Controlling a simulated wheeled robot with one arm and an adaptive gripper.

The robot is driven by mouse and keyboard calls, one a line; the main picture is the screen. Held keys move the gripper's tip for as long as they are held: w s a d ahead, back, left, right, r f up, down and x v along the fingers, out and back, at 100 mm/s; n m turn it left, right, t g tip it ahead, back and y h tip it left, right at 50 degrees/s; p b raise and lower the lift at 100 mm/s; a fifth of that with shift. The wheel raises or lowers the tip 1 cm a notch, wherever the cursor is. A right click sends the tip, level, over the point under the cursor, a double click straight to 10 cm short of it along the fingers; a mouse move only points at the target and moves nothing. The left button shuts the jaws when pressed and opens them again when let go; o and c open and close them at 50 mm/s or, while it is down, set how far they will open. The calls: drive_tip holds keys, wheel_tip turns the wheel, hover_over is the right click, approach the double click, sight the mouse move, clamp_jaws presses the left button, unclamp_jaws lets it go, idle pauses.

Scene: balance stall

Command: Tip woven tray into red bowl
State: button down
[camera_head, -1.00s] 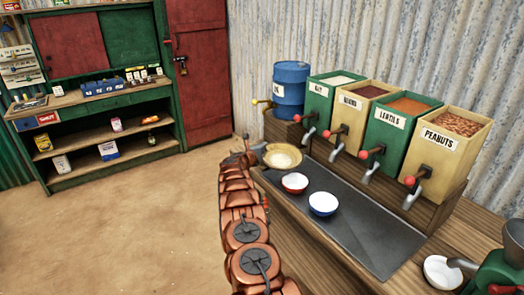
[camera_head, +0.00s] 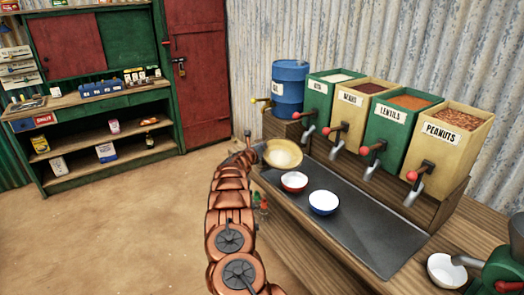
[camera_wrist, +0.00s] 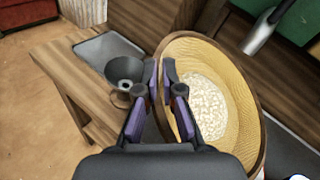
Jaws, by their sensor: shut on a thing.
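The round woven tray (camera_head: 286,154) is held above the left end of the counter, just behind the red bowl (camera_head: 294,181). My gripper (camera_head: 263,150) is at the tray's left rim. In the wrist view my gripper (camera_wrist: 168,85) is shut on the rim of the tray (camera_wrist: 240,100). The tray is tilted, and a patch of pale grains (camera_wrist: 207,105) lies inside it. The red bowl stands upright on the dark metal strip, with a white inside; I see no grain in it. I cannot make it out in the wrist view.
A blue bowl (camera_head: 323,203) stands close right of the red bowl. Dispensers with taps, such as lentils (camera_head: 395,125) and peanuts (camera_head: 452,137), line the back. A blue drum (camera_head: 290,90) is behind the tray. A dark funnel (camera_wrist: 125,70) shows beside my gripper. The strip's right part is clear.

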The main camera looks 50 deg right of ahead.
drive_tip(key=shift+r+b, duration=0.1)
drive_tip(key=shift+b, duration=0.55)
drive_tip(key=shift+s+a+m+b, duration=0.2)
drive_tip(key=shift+m+b, duration=0.1)
drive_tip(key=shift+b, duration=0.85)
drive_tip(key=shift+s+r+b, duration=0.15)
drive_tip(key=shift+r+b, duration=0.2)
drive_tip(key=shift+b, duration=0.85)
drive_tip(key=shift+s+a+r+m+t+h+b, duration=0.2)
drive_tip(key=shift+s+r+m+h+b, duration=0.25)
drive_tip(key=shift+b, duration=2.15)
drive_tip(key=shift+s+a+r+m+t+h+b, duration=0.15)
drive_tip(key=shift+s+r+m+h+b, duration=0.3)
drive_tip(key=shift+b, duration=2.1)
drive_tip(key=shift+s+a+r+m+t+h+b, duration=0.2)
drive_tip(key=shift+s+r+m+b, duration=0.3)
drive_tip(key=shift+b, duration=1.5)
drive_tip(key=shift+s+d+r+m+t+h+b, duration=0.1)
drive_tip(key=shift+s+r+m+h+b, duration=0.4)
drive_tip(key=shift+b, duration=1.5)
drive_tip(key=shift+s+a+r+m+h+b, duration=0.15)
drive_tip(key=shift+s+m+b, duration=0.25)
drive_tip(key=shift+b, duration=0.9)
drive_tip(key=shift+s+a+r+m+h+b, duration=0.1)
drive_tip(key=shift+s+r+m+b, duration=0.25)
drive_tip(key=shift+b, duration=0.9)
drive_tip(key=shift+s+a+r+m+h+b, duration=0.15)
drive_tip(key=shift+s+m+b, duration=0.25)
drive_tip(key=shift+b, duration=0.9)
